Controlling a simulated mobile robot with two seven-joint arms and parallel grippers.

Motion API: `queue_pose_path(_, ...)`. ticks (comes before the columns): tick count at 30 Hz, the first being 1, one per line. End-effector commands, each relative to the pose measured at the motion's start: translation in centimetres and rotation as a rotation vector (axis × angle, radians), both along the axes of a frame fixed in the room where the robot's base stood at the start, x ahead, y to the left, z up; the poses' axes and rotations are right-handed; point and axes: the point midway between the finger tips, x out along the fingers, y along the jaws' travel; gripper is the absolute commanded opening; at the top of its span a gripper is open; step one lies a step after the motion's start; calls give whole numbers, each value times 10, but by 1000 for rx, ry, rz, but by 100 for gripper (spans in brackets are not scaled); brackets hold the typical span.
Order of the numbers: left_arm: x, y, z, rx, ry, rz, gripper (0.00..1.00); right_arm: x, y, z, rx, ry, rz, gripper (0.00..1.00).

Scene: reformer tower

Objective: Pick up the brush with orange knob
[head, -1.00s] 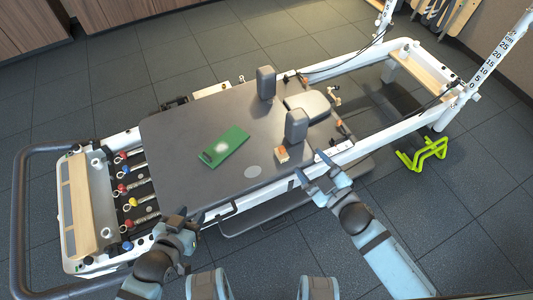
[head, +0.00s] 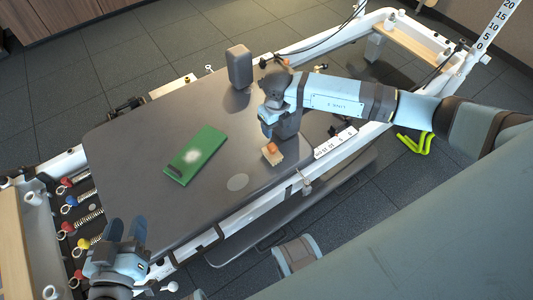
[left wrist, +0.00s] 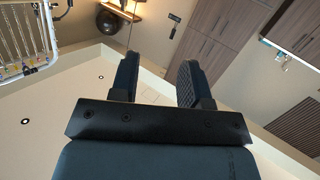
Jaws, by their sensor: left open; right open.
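The brush with the orange knob (head: 272,153) lies on the dark carriage top near its front edge, a small light wooden block with an orange knob on top. My right gripper (head: 270,122) is just beyond the brush, pointing down beside a grey shoulder block, and appears empty; its fingers are partly hidden. My left gripper (head: 131,230) is open and empty at the front left, over the rail near the springs. In the left wrist view its fingers (left wrist: 160,80) are apart with nothing between them.
A green board (head: 196,156) with a white patch lies on the carriage (head: 150,165) left of the brush. A grey upright block (head: 239,66) stands at the back. Springs with coloured knobs (head: 72,205) are at the left.

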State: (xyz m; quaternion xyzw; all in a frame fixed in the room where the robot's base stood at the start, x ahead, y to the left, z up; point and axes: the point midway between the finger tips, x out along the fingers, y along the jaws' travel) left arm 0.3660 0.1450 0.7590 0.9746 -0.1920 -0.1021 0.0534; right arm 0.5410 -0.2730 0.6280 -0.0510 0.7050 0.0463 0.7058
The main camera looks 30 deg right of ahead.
Motion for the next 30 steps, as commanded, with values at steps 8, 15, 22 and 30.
queue_pose_path(8,4,-11,23,-69,-114,-22,43,0,2,-55,5,3,0,62)
queue_pose_path(15,4,-14,32,-97,-155,-29,43,1,3,-72,6,2,1,62)
queue_pose_path(22,2,-23,60,-178,-282,-60,43,8,7,-107,6,3,1,62)
queue_pose_path(30,0,-25,72,-208,-321,-69,43,8,7,-118,7,2,1,62)
